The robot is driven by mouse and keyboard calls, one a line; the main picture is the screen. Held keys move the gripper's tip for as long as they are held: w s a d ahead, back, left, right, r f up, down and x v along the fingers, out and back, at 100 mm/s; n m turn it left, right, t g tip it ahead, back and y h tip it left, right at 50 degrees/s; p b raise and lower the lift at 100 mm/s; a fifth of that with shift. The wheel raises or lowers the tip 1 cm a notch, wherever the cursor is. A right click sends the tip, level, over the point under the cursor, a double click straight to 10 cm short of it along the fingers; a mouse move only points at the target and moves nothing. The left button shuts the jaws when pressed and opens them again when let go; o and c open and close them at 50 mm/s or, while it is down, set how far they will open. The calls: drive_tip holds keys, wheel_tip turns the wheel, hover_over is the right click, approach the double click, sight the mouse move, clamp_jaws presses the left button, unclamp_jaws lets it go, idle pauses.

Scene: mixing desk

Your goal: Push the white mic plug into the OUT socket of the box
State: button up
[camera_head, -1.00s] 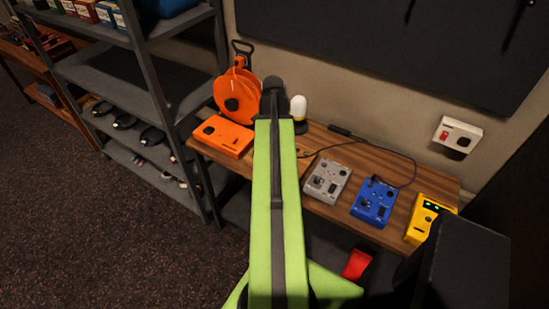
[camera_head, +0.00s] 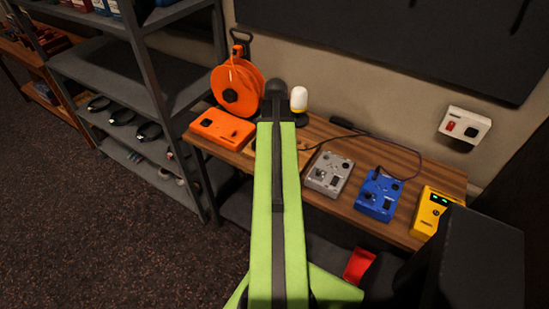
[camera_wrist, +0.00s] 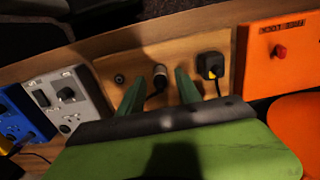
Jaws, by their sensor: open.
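In the wrist view a tan box (camera_wrist: 183,50) lies below my gripper (camera_wrist: 158,88). It has a small dark round socket (camera_wrist: 119,78) at left, a pale-ended plug (camera_wrist: 160,72) with a black cable in the middle, and a black plug (camera_wrist: 210,65) with a cable at right. My two green fingers are apart, one on each side of the pale-ended plug, with visible gaps. I cannot tell whether this is the white mic plug or how deep it sits. No OUT label is readable. In the head view my arm hides most of this box.
An orange box (camera_head: 221,128) stands left of the tan box in the head view, a grey box (camera_head: 328,174) and a blue box (camera_head: 378,194) right of it, then a yellow box (camera_head: 434,211). A cable reel (camera_head: 236,90) and a lamp (camera_head: 299,99) stand behind.

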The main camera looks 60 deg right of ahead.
wheel_tip(320, 180, down, 3)
drive_tip(key=shift+f+b, duration=0.1)
drive_tip(key=shift+b, duration=0.9)
clamp_jaws()
idle(1.3)
drive_tip(key=shift+r, duration=0.2)
drive_tip(key=shift+r+p, duration=2.95)
drive_tip(key=shift+p, duration=0.15)
drive_tip(key=shift+r, duration=0.1)
